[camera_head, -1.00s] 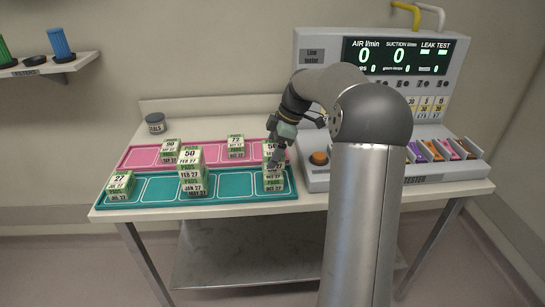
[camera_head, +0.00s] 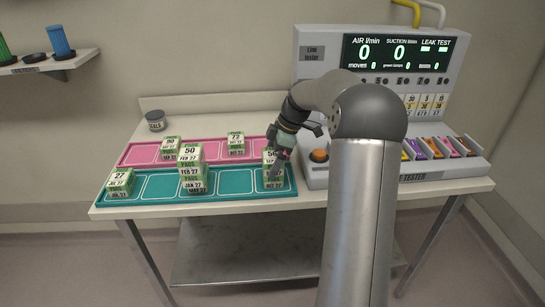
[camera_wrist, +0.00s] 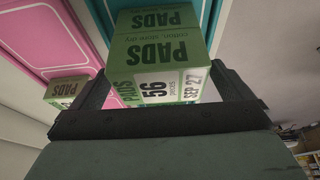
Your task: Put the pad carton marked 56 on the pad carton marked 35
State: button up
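The carton marked 56 (camera_head: 270,156) is green and white and sits at the right end of the teal tray, directly over a lower carton (camera_head: 273,185). The lower carton's OCT 27 line shows, but its number is hidden, so I cannot read 35. I cannot tell whether the two cartons touch. My gripper (camera_head: 279,163) reaches down from the upper right onto the 56 carton. In the wrist view the 56 carton (camera_wrist: 160,85), dated SEP 27, lies between my two fingers, which appear shut on its sides.
The teal tray (camera_head: 150,197) also holds a carton marked 27 (camera_head: 119,182) and a stack topped by 50 (camera_head: 190,158). The pink tray (camera_head: 200,145) behind holds cartons marked 90 (camera_head: 170,147) and 72 (camera_head: 236,144). The tester (camera_head: 312,172) stands close on the right.

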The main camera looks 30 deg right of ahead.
jog(key=shift+r, duration=0.1)
jog(key=shift+r, duration=0.25)
jog(key=v, duration=1.2)
jog(key=s+a+f+m+g+h, duration=0.1)
jog(key=s+a+f+m, duration=0.15)
jog(key=s+a, duration=0.45)
jog(key=s+a+f+m+h, duration=0.15)
jog(key=s+a+m, duration=0.3)
jog(key=a, duration=0.45)
jog(key=s+a+f+m, duration=0.2)
jog(key=s+f, duration=0.1)
jog(key=s, duration=0.3)
jog(key=s+a+f+m+h, duration=0.1)
jog(key=s+a+f+m, duration=0.1)
jog(key=s, duration=0.4)
jog(key=s+a+f+m, duration=0.2)
jog(key=s+f, duration=0.2)
jog(key=s, duration=0.3)
jog(key=shift+m, duration=0.3)
